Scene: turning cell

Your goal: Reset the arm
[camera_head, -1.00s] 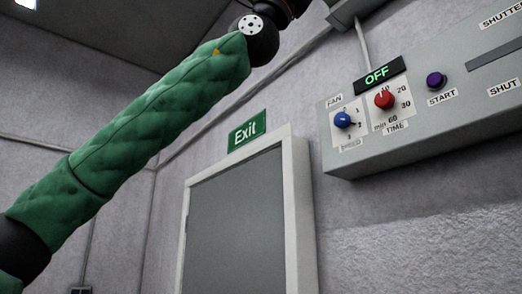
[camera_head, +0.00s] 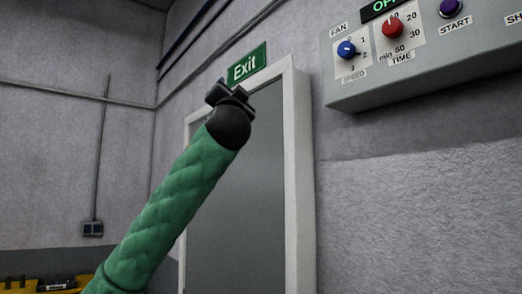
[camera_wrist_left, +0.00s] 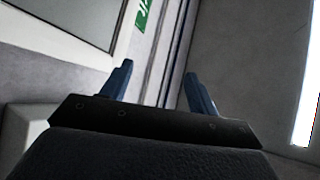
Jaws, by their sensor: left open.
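My left arm, in a green quilted sleeve, rises from the bottom left in the head view. My right gripper is in neither view.
A grey control box (camera_head: 420,82) with a blue fan knob (camera_head: 346,49), red time knob (camera_head: 392,28) and purple start button (camera_head: 450,8) hangs at upper right. A grey door (camera_head: 250,200) stands beneath the Exit sign (camera_head: 247,65). Yellow and dark items (camera_head: 45,285) lie at lower left.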

